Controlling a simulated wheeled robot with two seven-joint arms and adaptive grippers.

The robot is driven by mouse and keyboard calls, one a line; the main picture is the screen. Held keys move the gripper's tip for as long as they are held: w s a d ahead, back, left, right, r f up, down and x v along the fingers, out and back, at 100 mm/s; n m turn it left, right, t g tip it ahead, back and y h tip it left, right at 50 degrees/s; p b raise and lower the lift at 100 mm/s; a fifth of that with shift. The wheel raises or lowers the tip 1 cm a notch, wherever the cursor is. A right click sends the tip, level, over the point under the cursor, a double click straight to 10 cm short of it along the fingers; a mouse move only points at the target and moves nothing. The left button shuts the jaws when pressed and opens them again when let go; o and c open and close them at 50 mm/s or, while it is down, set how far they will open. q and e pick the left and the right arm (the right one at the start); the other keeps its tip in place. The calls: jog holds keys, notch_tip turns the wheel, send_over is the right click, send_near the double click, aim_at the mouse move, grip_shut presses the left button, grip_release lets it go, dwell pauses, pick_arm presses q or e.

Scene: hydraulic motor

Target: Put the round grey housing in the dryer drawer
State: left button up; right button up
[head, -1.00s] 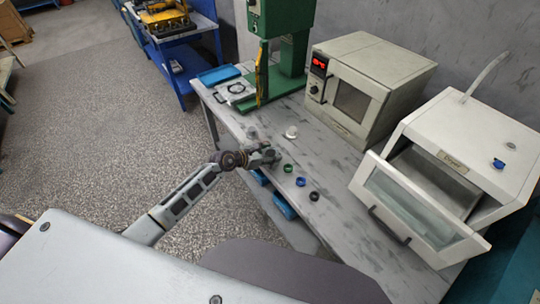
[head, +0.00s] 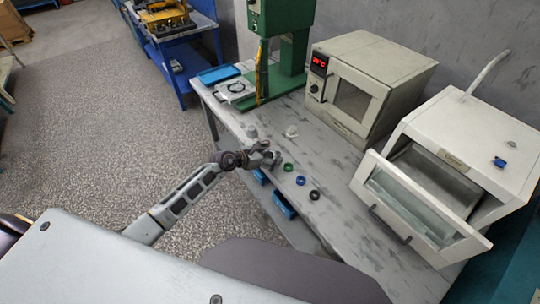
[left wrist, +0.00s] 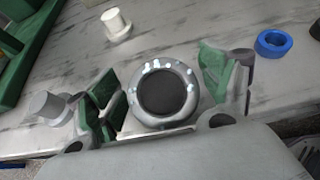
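The round grey housing (left wrist: 165,93), with a dark centre and bright studs on its rim, sits on the workbench in the left wrist view. My left gripper (left wrist: 160,88) is open, with its green-padded fingers on either side of the housing and small gaps visible. In the head view my left gripper (head: 268,157) is low at the bench's front edge and largely hides the housing. The dryer (head: 480,150) stands at the right, its glass-fronted drawer (head: 415,212) tilted open with visible room inside. My right gripper is not in view.
Green (head: 288,167), blue (head: 300,181) and black (head: 314,195) rings lie right of the gripper. A white cap (head: 291,131) stands behind, and a grey stub part (left wrist: 48,106) is at left. An oven (head: 370,85) and green press (head: 285,60) stand at the back.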

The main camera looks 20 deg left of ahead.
pick_arm(q)
jog(key=shift+r, duration=0.1)
jog(key=shift+r+p, duration=0.3)
jog(key=shift+r, duration=0.05)
jog(key=v, duration=1.2)
dwell(0.4)
jog(key=shift+f, duration=0.1)
dwell(0.6)
